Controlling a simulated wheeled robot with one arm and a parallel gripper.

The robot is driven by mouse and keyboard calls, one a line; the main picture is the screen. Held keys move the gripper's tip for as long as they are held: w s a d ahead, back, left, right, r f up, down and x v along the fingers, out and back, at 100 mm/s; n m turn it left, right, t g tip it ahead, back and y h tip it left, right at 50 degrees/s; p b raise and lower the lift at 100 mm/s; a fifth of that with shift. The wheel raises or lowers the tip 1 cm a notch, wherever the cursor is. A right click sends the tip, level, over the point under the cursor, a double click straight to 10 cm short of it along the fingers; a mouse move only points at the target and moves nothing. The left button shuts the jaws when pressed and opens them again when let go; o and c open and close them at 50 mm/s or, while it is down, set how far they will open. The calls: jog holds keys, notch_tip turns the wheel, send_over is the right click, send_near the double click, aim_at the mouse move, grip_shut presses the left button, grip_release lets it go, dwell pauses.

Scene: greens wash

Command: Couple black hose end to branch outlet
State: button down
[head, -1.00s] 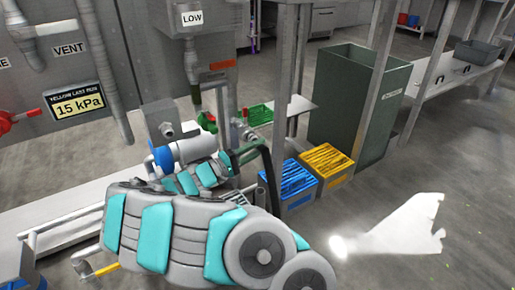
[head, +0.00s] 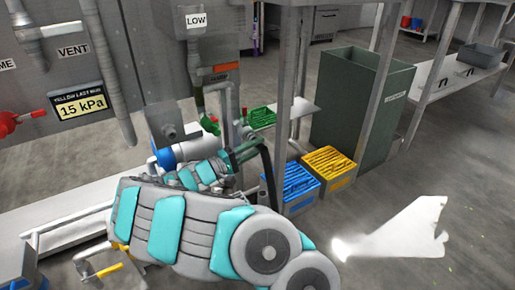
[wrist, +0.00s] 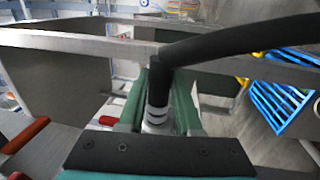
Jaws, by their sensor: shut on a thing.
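The black hose (wrist: 240,38) runs across the wrist view from the upper right and bends down between the green fingers. Its end has a silver ringed collar (wrist: 156,115). My gripper (wrist: 163,82) is shut on this hose end. In the head view my gripper (head: 243,153) is beside the vertical grey pipes below the LOW box, and the hose (head: 268,180) arches down to its right. A grey pipe (head: 229,110) with a green fitting nearby stands just behind my gripper. I cannot tell which opening is the branch outlet. No coupling contact is visible; my arm hides part of this area.
A blue crate (head: 289,186) and a yellow crate (head: 328,168) stand on the floor right of my gripper. A red valve handle (head: 18,122) is on the left wall. Floor at right is open.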

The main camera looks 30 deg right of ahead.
jog(key=shift+w, duration=1.05)
jog(key=c, duration=0.5)
grip_release()
jog(key=shift+a, duration=0.1)
